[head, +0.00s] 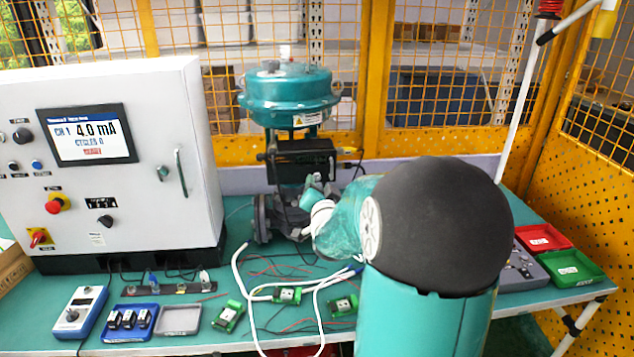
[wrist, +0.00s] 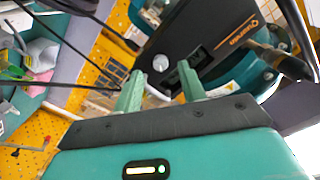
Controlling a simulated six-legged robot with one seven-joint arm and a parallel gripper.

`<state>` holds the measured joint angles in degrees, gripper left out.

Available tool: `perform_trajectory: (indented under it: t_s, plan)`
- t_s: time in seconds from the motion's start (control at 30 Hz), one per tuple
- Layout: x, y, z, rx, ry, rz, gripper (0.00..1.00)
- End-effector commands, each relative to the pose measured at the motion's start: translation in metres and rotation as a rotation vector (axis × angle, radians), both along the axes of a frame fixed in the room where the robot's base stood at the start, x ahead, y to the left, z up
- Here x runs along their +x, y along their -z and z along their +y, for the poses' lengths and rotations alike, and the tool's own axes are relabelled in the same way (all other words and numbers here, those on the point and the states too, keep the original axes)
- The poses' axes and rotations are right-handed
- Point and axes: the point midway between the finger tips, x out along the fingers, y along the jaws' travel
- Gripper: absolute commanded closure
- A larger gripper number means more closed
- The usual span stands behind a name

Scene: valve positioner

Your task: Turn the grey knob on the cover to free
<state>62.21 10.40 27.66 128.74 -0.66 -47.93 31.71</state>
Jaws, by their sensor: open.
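The black positioner cover (wrist: 215,35) with orange lettering fills the upper middle of the wrist view, tilted. A small round grey knob (wrist: 160,62) sits on it, beside a dark recessed window. My gripper (wrist: 160,80) is open, with its two green fingers apart and the knob appearing between and just beyond their tips. I cannot tell whether either finger touches it. In the head view the black positioner (head: 303,160) hangs below the teal actuator (head: 289,95).
A white control cabinet (head: 100,150) with a 4.0 mA display stands at left. Small trays, green terminal modules and loose white cables lie on the green bench (head: 190,340). Red (head: 541,238) and green bins are at right. Yellow mesh fencing closes the back.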

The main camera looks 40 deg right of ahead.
Motion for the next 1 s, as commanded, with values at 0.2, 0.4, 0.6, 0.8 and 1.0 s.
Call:
perform_trajectory:
  t_s: [0.2,0.4,0.6,0.8,1.0]
  plan:
    - [0.023,0.000,-0.014,0.001,-0.002,-0.002,0.59]
    - [0.027,0.000,-0.016,0.000,-0.001,0.000,0.59]
    - [0.027,0.000,-0.016,0.000,-0.001,0.000,0.73]
    - [0.026,0.000,-0.016,0.000,-0.001,0.000,1.00]
    - [0.027,0.000,-0.015,-0.010,-0.002,0.006,1.00]
